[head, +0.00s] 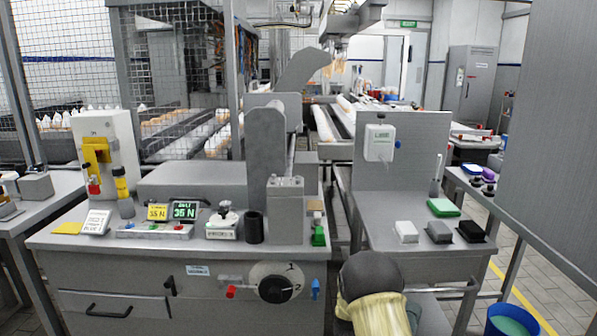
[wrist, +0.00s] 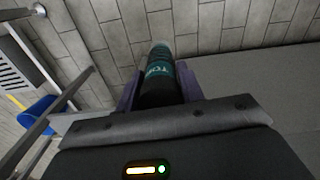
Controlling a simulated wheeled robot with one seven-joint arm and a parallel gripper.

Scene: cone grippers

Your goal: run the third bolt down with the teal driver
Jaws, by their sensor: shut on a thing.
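In the wrist view my gripper (wrist: 160,82) is shut on the teal driver (wrist: 159,68), a dark cylinder with a teal band and partly readable lettering. It points away from the wrist camera, over the tiled floor; its far tip cannot be made out. In the head view my arm is low at the front, right of centre, and the driver and gripper fingers do not show clearly. A grey upright block (head: 285,210) with small studs on top stands on the bench, apart from my arm. I cannot tell which stud is the third bolt.
The right-hand table holds a white block (head: 406,231), dark blocks and a green pad (head: 443,207). A blue bucket (head: 512,321) is at lower right.

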